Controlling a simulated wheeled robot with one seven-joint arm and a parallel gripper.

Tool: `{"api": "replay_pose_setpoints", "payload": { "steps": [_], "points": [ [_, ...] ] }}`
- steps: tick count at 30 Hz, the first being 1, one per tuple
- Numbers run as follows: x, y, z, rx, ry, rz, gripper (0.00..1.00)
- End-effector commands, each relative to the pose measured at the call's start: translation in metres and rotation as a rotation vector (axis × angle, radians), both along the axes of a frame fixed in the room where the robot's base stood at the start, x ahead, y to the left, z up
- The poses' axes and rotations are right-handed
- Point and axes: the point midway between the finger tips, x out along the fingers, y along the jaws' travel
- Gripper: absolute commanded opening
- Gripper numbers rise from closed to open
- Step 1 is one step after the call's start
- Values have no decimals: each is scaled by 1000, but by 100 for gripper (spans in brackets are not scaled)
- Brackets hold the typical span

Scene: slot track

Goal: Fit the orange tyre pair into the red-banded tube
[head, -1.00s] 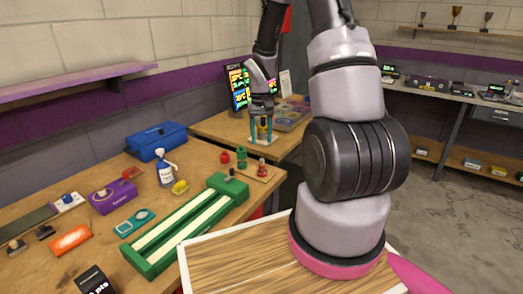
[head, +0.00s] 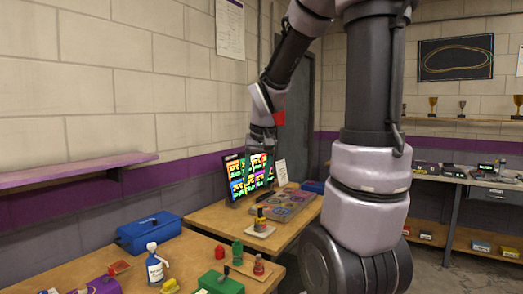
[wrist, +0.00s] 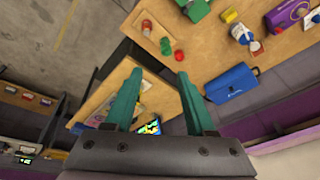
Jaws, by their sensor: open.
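My gripper (wrist: 159,74) is open, its two teal fingers apart with nothing seen between them in the wrist view. In the head view my gripper (head: 262,148) is raised above the back table, and its fingertips are hard to make out. Below it, a small upright yellow and dark piece (head: 260,220) stands on a white plate (head: 263,233). I cannot tell whether it is the orange tyre pair. Red and green pieces, including a green one (head: 237,252) and a red one (head: 259,265), stand on the front bench. I cannot pick out the red-banded tube with certainty.
A lit monitor (head: 248,175) and a grey tray (head: 288,205) are on the back table. A gap separates the tables.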

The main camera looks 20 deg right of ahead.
Motion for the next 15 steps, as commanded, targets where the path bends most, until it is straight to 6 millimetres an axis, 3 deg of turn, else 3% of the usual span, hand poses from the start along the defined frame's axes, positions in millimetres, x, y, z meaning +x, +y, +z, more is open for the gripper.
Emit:
{"api": "replay_pose_setpoints", "payload": {
  "steps": [1, 6, 15],
  "points": [
    [-13, 4, 17, 10, -40, -6, 55],
    [-55, 18, 57, 62, -146, -24, 55],
    [-120, 38, 95, 164, -294, -32, 55]
  ]
}}
